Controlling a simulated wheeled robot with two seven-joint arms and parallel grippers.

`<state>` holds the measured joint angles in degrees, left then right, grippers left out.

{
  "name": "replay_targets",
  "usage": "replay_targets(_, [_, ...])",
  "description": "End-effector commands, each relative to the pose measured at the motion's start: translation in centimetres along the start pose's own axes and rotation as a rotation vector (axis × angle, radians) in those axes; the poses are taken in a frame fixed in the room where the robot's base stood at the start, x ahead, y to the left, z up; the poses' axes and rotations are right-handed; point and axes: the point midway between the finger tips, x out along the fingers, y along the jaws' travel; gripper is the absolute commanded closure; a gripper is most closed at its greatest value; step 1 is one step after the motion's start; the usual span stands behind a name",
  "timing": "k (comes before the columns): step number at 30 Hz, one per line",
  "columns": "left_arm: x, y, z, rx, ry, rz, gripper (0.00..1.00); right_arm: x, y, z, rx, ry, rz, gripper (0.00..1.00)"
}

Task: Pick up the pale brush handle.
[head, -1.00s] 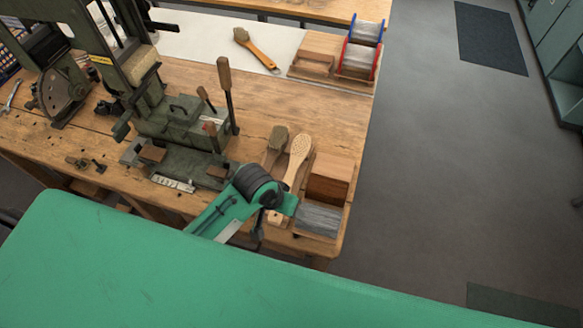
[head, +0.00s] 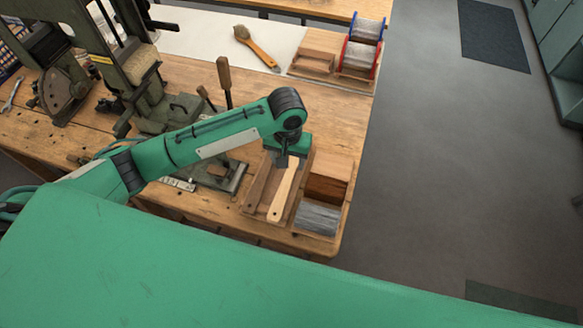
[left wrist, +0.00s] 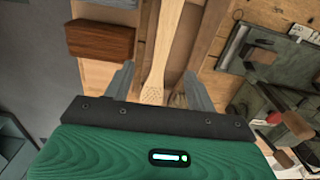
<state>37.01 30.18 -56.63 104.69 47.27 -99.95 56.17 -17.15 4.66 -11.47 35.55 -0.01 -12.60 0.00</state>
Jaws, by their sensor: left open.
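The pale brush handle (head: 283,193) lies in a wooden tray at the bench's right front corner. Its narrow end points toward me, and my left arm covers its perforated head in the head view. In the left wrist view the pale handle (left wrist: 158,45) runs between the two fingers, with its perforated head close to the palm. My left gripper (left wrist: 158,82) is open over it, one finger on each side, with gaps visible; the exact height is unclear. In the head view the left gripper (head: 283,162) is partly hidden by its own wrist. My right gripper is not in view.
A darker brush handle (head: 256,186) lies just left of the pale one. A reddish wood block (head: 328,180) and a grey bristle bundle (head: 318,218) sit to its right. A green machine (head: 150,95) stands left. Another brush (head: 257,48) lies at the back.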

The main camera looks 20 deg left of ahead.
Motion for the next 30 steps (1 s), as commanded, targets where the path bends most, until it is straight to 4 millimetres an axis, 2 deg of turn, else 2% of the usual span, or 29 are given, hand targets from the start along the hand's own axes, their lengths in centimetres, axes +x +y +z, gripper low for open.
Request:
replay_targets(9, [5.8,0.0,0.1,0.001,-0.002,0.0,0.43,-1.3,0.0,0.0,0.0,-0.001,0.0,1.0])
replay_targets(17, [7.7,-0.2,0.1,0.002,-0.001,-0.001,0.43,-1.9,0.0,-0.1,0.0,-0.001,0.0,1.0])
replay_targets(24, [11.0,-0.8,0.0,0.002,-0.001,0.0,0.43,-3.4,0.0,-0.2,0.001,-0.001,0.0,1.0])
replay_targets(30, [12.4,-0.8,0.0,0.003,0.002,0.001,0.43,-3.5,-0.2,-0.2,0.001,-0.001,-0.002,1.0])
